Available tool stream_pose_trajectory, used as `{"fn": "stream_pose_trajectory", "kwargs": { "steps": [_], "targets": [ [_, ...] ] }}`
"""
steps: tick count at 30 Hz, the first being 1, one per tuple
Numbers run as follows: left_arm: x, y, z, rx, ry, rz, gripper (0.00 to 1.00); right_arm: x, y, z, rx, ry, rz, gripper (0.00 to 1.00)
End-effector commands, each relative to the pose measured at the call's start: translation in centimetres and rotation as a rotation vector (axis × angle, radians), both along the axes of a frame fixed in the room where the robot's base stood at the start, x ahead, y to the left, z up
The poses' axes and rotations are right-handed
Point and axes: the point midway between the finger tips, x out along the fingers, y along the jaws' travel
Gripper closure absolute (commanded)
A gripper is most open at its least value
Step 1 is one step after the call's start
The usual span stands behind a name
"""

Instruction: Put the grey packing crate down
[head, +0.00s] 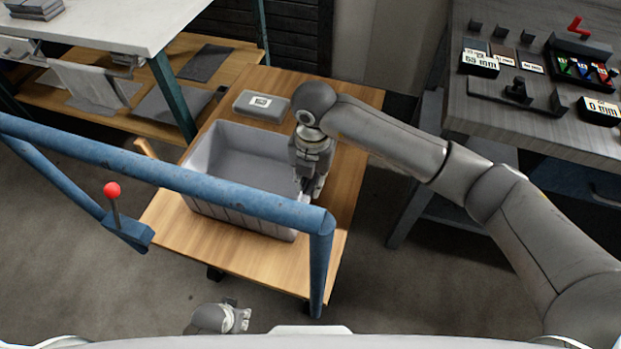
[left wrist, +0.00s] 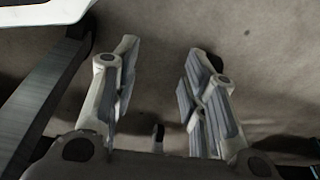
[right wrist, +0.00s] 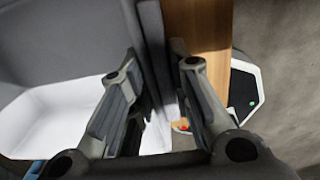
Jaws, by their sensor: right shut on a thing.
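The grey packing crate (head: 205,205) is over the wooden table (head: 262,268), upright and seemingly empty inside. I cannot tell whether its base touches the tabletop. My right gripper (head: 308,188) is at the crate's right wall, pointing down. In the right wrist view, my right gripper (right wrist: 155,68) has its fingers on both sides of the crate wall (right wrist: 153,35) and is shut on it. My left gripper (head: 240,318) is low at the front, away from the crate. In the left wrist view, my left gripper (left wrist: 160,60) is open and empty above the floor.
A grey labelled box (head: 262,105) lies behind the crate. A blue rail (head: 160,172) crosses in front, with a red-knobbed lever (head: 112,192) at left. A dark workbench (head: 460,60) with small trays stands right, a white-topped bench (head: 110,20) left. The table's front strip is clear.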

Motion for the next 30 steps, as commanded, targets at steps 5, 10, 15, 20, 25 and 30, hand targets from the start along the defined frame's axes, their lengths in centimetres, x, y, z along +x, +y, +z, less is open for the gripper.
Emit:
{"fn": "stream_pose_trajectory", "kwargs": {
  "steps": [5, 10, 15, 20, 25, 30],
  "targets": [
    [-0.1, 0.1, -0.2, 0.002, 0.005, 0.0, 0.6, 0.0, 0.1, 0.0, 0.003, -0.002, 0.001, 1.0],
    [0.2, 0.0, 0.3, 0.0, -0.003, 0.0, 0.6, 0.0, 0.0, -0.1, 0.0, 0.0, 0.0, 0.63],
    [0.1, 0.0, 0.2, -0.001, -0.002, 0.001, 0.6, 0.0, 0.0, -0.1, 0.0, 0.0, 0.0, 0.59],
    [-0.1, 0.0, 0.2, 0.0, 0.001, 0.001, 0.6, 0.0, 0.0, -0.1, 0.0, 0.0, 0.0, 0.59],
    [-0.4, 0.1, 0.1, -0.001, 0.002, 0.0, 0.6, 0.1, 0.0, 0.9, 0.002, -0.004, 0.0, 0.59],
    [-1.2, 0.0, -1.4, -0.001, 0.012, -0.003, 0.6, 0.1, -0.1, 4.5, 0.001, -0.006, 0.001, 0.59]
  ]
}}
